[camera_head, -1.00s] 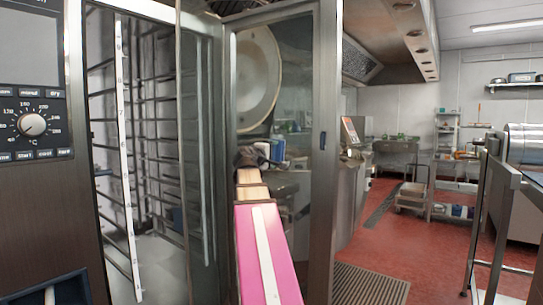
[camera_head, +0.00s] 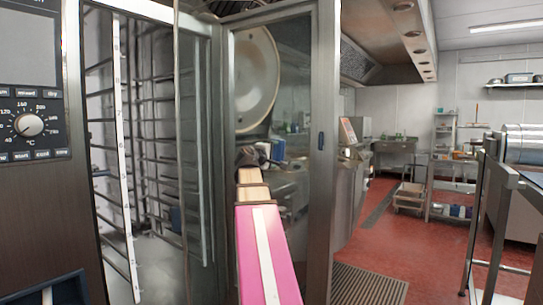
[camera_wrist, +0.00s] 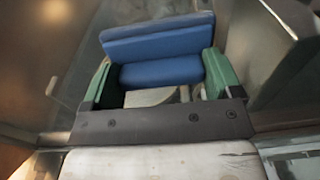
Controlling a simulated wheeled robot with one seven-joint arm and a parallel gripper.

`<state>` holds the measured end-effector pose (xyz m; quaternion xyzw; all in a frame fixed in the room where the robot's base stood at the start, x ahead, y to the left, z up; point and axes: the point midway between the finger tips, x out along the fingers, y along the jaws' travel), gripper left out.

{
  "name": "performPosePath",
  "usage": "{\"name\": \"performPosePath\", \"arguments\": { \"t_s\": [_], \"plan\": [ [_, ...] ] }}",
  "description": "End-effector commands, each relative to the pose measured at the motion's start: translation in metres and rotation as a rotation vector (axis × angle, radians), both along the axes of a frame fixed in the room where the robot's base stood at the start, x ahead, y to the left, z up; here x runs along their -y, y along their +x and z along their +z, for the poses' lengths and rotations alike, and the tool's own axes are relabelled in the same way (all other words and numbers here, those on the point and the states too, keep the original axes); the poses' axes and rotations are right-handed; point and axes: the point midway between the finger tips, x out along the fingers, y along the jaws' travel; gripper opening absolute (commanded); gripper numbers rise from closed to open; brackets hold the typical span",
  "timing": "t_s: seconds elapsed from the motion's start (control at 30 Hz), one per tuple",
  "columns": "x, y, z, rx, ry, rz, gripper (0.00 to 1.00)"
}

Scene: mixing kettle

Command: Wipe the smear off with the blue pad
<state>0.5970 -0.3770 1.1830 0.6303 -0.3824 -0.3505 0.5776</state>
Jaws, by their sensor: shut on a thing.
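The blue pad (camera_wrist: 160,71) is held between the green fingers of my gripper (camera_wrist: 158,76) in the wrist view. In the head view my gripper (camera_head: 249,157) is small and dark at the end of my arm, in front of the glass door (camera_head: 285,90). I cannot make out the smear in either view.
The glass door stands open beside a tall oven cabinet with rack rails (camera_head: 122,130). A control panel with a knob (camera_head: 29,125) is at the left. A big round kettle lid (camera_head: 255,80) shows through the glass. Red floor (camera_head: 400,245) lies open at the right, near a metal trolley (camera_head: 485,215).

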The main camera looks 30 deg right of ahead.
Motion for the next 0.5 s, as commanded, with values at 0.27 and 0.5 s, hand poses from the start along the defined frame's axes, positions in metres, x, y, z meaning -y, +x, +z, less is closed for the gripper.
{"name": "performPosePath", "arguments": {
  "t_s": [0.27,0.5],
  "plan": [
    [0.003,-0.005,0.0,0.001,0.001,-0.001,0.66],
    [0.01,-0.022,0.0,0.0,0.0,-0.001,0.66]
  ]
}}
